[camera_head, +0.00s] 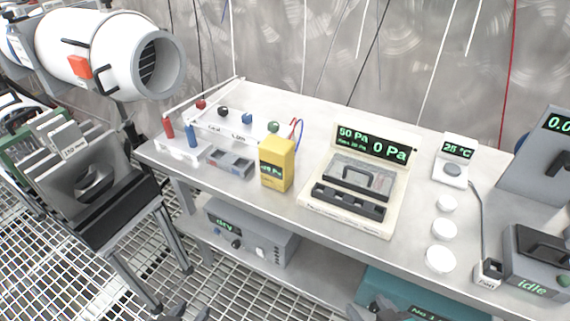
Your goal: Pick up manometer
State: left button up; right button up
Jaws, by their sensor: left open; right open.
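A yellow handheld instrument (276,164) with a small green display stands upright near the front edge of the bench. It looks like the manometer; red and blue leads (297,130) rise behind it. To its right, a cream station (345,217) shows 0 Pa on its raised display and bears a dark grey block with a handle (358,178). My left gripper (189,314) and my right gripper (371,314) show only as dark tips at the bottom edge. Both are open, empty and well below the bench top, apart from the instrument.
On the steel bench (305,110) stand a white terminal board (225,125), a grey tray (230,162), several white discs (441,259) and a 25 °C display (457,150). A grey box (250,232) sits on the lower shelf. A white duct (110,50) hangs at left.

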aim_at(276, 154)
jog(key=j+z, duration=0.2)
jog(key=z, duration=0.3)
jog(key=j+z, duration=0.25)
jog(key=z, duration=0.25)
jog(key=j+z, duration=0.2)
jog(key=j, duration=0.25)
jog(key=k+j+z, duration=0.2)
jog(key=j, duration=0.25)
jog(key=k+j, duration=0.1)
jog(key=j, duration=0.5)
jog(key=k+j+z, duration=0.1)
jog(key=j, duration=0.5)
jog(key=i+l+u, duration=0.15)
jog(key=l, duration=0.15)
jog(key=i+l+u, duration=0.2)
jog(key=l, duration=0.15)
jog(key=l+u, duration=0.15)
jog(key=l, duration=0.15)
jog(key=i, duration=0.05)
